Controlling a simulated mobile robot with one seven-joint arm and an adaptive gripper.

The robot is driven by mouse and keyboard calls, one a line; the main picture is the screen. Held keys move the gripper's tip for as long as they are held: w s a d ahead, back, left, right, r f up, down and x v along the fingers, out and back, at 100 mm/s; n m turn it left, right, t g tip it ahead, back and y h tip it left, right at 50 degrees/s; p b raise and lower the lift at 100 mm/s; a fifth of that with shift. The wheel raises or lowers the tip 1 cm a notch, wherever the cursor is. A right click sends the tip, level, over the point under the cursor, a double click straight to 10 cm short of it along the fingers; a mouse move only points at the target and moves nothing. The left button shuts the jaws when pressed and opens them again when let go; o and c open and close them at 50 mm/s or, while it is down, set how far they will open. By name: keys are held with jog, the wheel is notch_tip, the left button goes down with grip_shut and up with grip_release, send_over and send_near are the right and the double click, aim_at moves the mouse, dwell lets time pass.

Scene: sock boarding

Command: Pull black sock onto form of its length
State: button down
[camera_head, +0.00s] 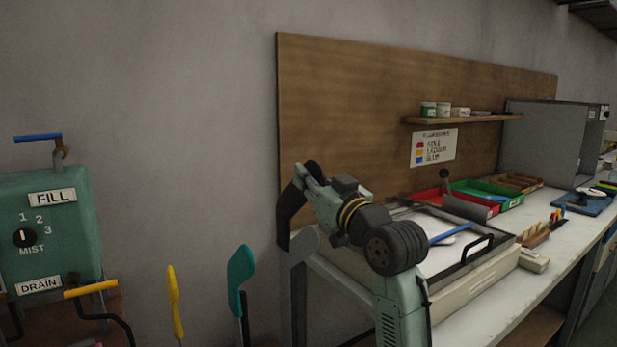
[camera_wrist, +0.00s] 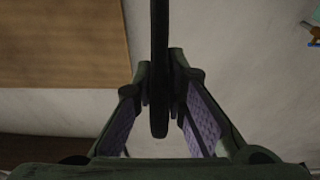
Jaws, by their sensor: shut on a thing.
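In the wrist view the sock is a dark narrow strip (camera_wrist: 159,50) seen edge-on between the fingertips of my gripper (camera_wrist: 160,92). My gripper is shut on it. A teal form (camera_head: 240,268) and a yellow form (camera_head: 174,300) stand upright and bare to the left.
A green machine (camera_head: 60,225) with FILL and DRAIN levers stands at the left. A workbench (camera_head: 470,317) at the right carries a framed tray (camera_head: 462,272) and red and green bins (camera_head: 488,195). A wooden backboard (camera_head: 350,110) is behind. Space above the teal and yellow forms is clear.

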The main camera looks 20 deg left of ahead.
aim_at(309, 239)
jog(key=shift+f+b, duration=4.5)
jog(key=shift+f, duration=2.15)
jog(key=c, duration=1.5)
grip_release()
jog(key=shift+r, duration=0.1)
jog(key=shift+c, duration=0.2)
jog(key=v, duration=1.2)
